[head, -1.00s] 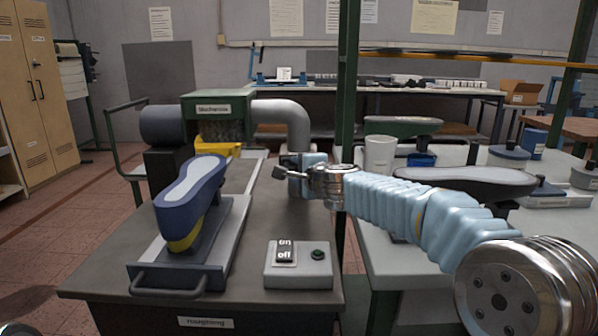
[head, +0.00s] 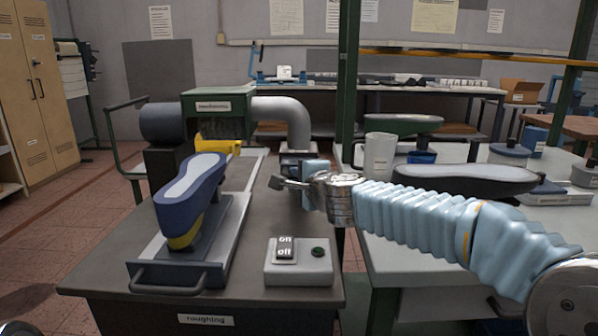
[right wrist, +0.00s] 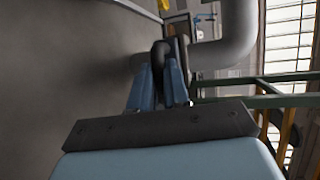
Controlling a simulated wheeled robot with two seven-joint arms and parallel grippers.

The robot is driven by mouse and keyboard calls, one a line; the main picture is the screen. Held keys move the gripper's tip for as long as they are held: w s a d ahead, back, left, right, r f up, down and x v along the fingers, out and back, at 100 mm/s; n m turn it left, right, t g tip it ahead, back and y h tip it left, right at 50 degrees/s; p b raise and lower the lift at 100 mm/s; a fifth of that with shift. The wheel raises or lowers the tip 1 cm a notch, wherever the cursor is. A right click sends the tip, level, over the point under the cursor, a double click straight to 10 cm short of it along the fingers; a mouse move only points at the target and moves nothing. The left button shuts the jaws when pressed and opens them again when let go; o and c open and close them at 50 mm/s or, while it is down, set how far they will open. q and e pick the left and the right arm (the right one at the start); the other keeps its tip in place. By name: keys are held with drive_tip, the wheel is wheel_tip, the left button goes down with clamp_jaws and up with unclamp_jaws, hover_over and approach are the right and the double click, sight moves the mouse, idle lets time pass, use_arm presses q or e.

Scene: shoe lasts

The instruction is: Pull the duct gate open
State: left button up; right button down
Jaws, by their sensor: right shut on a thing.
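The grey duct pipe (head: 291,112) bends down at the back of the bench, and a dark gate housing (head: 298,157) sits at its lower end. My right gripper (right wrist: 157,88) is shut on the dark gate handle (right wrist: 160,58), which shows between its blue fingers in the right wrist view. In the head view the gripper body (head: 315,176) hides the handle and part of the gate. How far the gate stands out of the duct cannot be told. My left gripper is not in view.
A blue shoe last (head: 190,190) stands on a sliding carriage at the left of the bench (head: 110,265). An on/off switch box (head: 298,262) stands at the front right.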

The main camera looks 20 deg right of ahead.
drive_tip(key=shift+s+a, duration=0.15)
drive_tip(key=shift+s, duration=0.45)
drive_tip(key=shift+a+f, duration=0.1)
drive_tip(key=shift+f, duration=0.1)
drive_tip(key=c, duration=1.1)
unclamp_jaws()
drive_tip(key=shift+s+r, duration=0.1)
drive_tip(key=shift+s, duration=0.05)
drive_tip(key=p+v, duration=0.2)
drive_tip(key=v, duration=1.2)
